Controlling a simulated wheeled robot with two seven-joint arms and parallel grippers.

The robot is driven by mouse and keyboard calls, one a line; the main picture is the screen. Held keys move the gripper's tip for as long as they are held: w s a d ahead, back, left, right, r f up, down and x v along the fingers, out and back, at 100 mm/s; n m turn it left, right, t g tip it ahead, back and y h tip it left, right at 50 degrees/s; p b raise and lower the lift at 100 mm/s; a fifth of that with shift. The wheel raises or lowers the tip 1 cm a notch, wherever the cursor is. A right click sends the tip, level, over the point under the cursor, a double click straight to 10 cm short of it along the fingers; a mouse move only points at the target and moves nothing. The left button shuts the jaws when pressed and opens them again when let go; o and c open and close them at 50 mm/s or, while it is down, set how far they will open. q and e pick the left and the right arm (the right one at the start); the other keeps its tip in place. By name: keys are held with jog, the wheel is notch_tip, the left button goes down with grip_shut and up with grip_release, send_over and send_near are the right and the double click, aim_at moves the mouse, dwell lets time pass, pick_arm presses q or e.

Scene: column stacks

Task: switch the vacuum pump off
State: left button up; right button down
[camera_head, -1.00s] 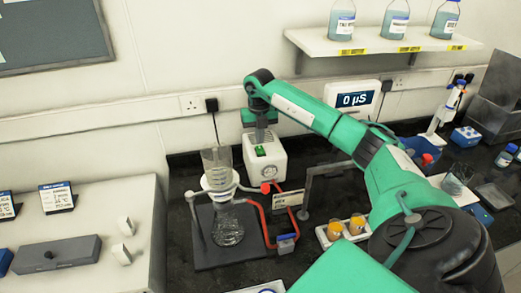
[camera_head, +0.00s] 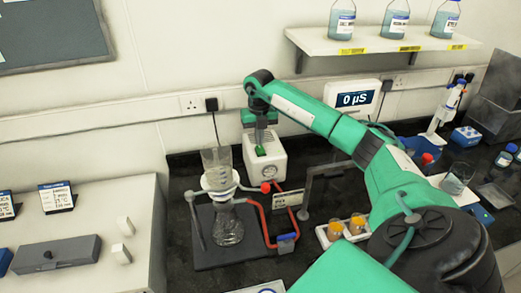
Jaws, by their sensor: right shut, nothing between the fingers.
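The vacuum pump (camera_head: 271,172) is a white box with a round gauge on its front, standing at the back of the dark bench against the wall. A green switch (camera_head: 260,150) shows on its top. My right gripper (camera_head: 261,143) points down over the pump with its fingers shut and empty. Its tips are at the switch; I cannot tell whether they press it. The switch is partly hidden by the fingers. My left gripper is out of view.
A glass flask (camera_head: 228,226) with a funnel stands in front of the pump on a dark base, with red tubing (camera_head: 264,225) beside it. A small rack with orange-capped vials (camera_head: 336,228) is to the right. A meter (camera_head: 353,97) reading 0 µS is behind my arm.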

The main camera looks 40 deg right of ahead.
aim_at(260, 147)
jog(key=shift+f+b, duration=0.4)
jog(key=shift+f, duration=0.45)
jog(key=shift+r, duration=0.1)
jog(key=shift+r+p, duration=2.35)
jog(key=shift+r, duration=1.15)
